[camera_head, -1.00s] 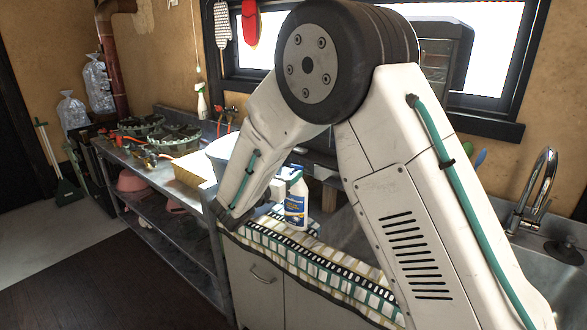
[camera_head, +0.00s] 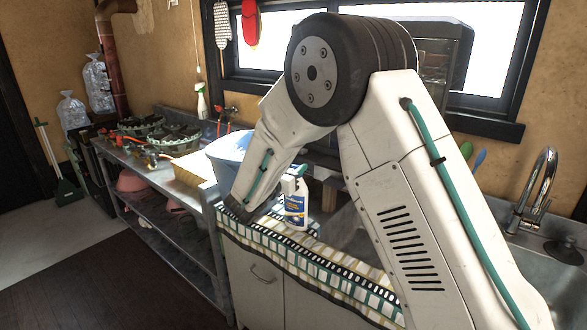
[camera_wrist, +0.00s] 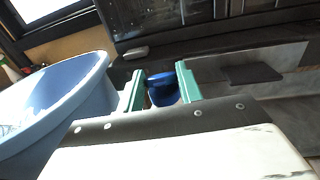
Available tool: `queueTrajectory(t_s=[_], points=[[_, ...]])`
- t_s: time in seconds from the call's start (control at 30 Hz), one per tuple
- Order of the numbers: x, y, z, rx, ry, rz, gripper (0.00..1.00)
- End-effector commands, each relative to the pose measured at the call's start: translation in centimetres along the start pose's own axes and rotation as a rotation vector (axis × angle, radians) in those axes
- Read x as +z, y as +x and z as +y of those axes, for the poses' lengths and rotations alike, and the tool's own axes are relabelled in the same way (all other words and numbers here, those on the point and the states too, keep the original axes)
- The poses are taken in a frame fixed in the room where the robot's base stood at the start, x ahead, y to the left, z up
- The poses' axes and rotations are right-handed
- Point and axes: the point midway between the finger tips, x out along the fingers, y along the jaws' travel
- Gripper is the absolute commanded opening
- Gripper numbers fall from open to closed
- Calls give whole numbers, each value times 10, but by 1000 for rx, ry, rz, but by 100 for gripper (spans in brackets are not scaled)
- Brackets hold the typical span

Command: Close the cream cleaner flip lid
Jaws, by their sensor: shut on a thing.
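The cream cleaner bottle (camera_head: 296,207) is white with a blue label. It stands upright on the checked cloth at the counter edge in the head view. My gripper is at the bottle's top, largely hidden behind my arm there. In the wrist view my gripper (camera_wrist: 161,88) has its two green fingers on either side of a blue part (camera_wrist: 163,94), which looks like the bottle's flip lid. The gripper is shut on it. The lid's angle and hinge are not clear in either view.
A light blue tub (camera_head: 226,152) stands left of the bottle and shows large in the wrist view (camera_wrist: 60,100). The checked cloth (camera_head: 300,255) hangs over the counter edge. The sink tap (camera_head: 535,190) is at the right. A metal shelf (camera_head: 170,195) stands at the left.

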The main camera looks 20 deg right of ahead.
Motion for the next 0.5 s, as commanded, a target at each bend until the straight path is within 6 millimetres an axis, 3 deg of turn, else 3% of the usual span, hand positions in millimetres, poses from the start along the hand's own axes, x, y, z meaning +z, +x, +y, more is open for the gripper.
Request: queueTrajectory(t_s=[0.37, 0.4, 0.47, 0.5], points=[[-3, -2, 0, 2, 0, -71, 13], [-3, -2, 0, 2, 0, -71, 38], [-3, -2, 0, 2, 0, -71, 55], [-3, -2, 0, 2, 0, -71, 58]])
